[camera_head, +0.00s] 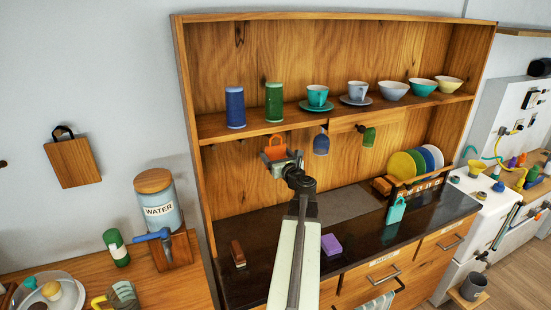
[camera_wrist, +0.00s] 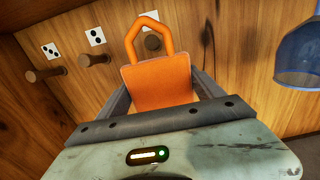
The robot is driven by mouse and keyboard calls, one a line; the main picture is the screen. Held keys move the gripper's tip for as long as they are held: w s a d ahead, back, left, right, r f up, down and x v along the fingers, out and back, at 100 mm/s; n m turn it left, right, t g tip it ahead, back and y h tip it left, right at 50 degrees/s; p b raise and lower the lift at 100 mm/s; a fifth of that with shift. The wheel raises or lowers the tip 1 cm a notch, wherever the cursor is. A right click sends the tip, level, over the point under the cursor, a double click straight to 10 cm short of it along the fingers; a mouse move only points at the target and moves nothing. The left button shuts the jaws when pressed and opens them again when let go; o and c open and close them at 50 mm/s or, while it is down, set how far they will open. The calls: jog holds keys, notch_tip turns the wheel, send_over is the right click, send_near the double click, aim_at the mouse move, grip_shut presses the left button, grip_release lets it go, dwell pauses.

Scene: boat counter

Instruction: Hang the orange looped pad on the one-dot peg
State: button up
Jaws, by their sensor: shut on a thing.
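My gripper (camera_wrist: 168,92) is shut on the orange looped pad (camera_wrist: 160,82), loop upward. In the head view, the orange pad (camera_head: 275,149) is under the shelf, near the hutch's back wall. The wrist view shows a left peg (camera_wrist: 46,75), a middle peg (camera_wrist: 96,60) and a right peg (camera_wrist: 153,43), each below a white dotted card. The right card (camera_wrist: 148,17) is partly covered by the loop, and its dots are hard to count. The right peg shows through and beside the loop; I cannot tell whether the loop is around it.
A blue cup (camera_head: 321,144) hangs right of the pad; it also shows in the wrist view (camera_wrist: 300,55). A green cup (camera_head: 369,136) hangs farther right. The shelf (camera_head: 215,130) above holds canisters, cups and bowls. A purple block (camera_head: 331,244) lies on the dark counter.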

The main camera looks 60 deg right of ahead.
jog(key=shift+f+x, duration=0.1)
jog(key=shift+x, duration=1.4)
jog(key=shift+f+x, duration=0.15)
jog(key=shift+x, duration=1.3)
jog(key=shift+w+d+f+b, duration=0.35)
jog(key=shift+w+f+b, duration=0.2)
jog(key=shift+b, duration=0.25)
jog(key=o, duration=1.4)
jog(key=shift+s, duration=0.1)
jog(key=v, duration=0.8)
jog(key=shift+d, duration=0.1)
